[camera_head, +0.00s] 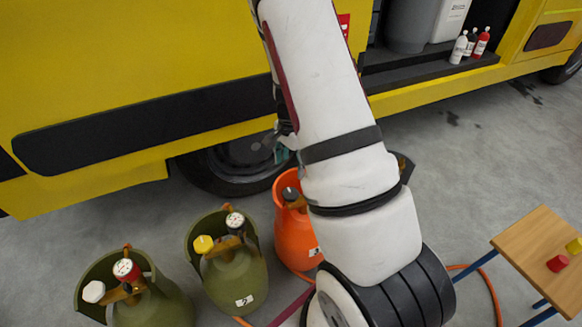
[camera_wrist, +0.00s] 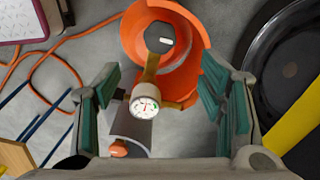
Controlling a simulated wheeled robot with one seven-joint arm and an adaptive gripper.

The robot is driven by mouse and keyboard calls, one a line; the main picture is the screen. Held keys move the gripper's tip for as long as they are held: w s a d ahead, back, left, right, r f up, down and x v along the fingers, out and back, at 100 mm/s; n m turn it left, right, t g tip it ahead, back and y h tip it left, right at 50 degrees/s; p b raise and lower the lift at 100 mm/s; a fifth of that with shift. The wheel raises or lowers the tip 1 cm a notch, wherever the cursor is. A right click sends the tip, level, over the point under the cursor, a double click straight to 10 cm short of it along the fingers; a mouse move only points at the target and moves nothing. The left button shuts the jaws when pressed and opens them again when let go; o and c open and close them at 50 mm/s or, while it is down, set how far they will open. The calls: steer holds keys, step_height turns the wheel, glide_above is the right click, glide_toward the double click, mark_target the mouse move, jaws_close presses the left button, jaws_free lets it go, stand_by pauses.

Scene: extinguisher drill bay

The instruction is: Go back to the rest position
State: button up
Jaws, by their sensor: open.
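My gripper (camera_wrist: 165,108) is open in the wrist view, with its green-padded fingers apart and nothing held between them. Between and beyond the fingers is an orange cylinder (camera_wrist: 192,30) with a round white gauge (camera_wrist: 144,107) and a dark-topped valve (camera_wrist: 160,38). I cannot tell whether the fingers touch it. In the head view the orange cylinder (camera_head: 294,240) stands on the floor by the yellow vehicle, partly hidden by my white arm. My gripper is mostly hidden behind the arm there.
Two green cylinders (camera_head: 236,275) (camera_head: 160,305) stand at the lower left. A yellow vehicle (camera_head: 120,70) with a wheel (camera_head: 235,165) fills the back. A small wooden table (camera_head: 535,250) with red and yellow caps is at right. An orange hose (camera_wrist: 62,65) lies on the floor.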

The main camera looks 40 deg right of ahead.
stand_by(0.4)
steer(key=s+a+r+n+y, duration=0.1)
steer(key=s+a+r+n, duration=0.25)
steer(key=a+r, duration=0.55)
steer(key=s+a+r+n+y, duration=0.1)
steer(key=s+a+r+n, duration=0.35)
steer(key=r, duration=0.75)
steer(key=s+a+r+n+h, duration=0.1)
steer(key=s+a+r+n, duration=0.25)
steer(key=s, duration=0.35)
steer(key=s+a+r+n, duration=0.2)
steer(key=s+n, duration=0.2)
steer(key=s, duration=0.3)
steer(key=s+a+r+n+h, duration=0.1)
steer(key=s+a+r+n, duration=0.15)
steer(key=s, duration=0.55)
step_height(320, 180, up, 25)
steer(key=t+p, duration=0.4)
steer(key=p, duration=2)
steer(key=shift+w+a+r, duration=0.15)
steer(key=shift+w+r, duration=0.05)
steer(key=shift+w, duration=0.2)
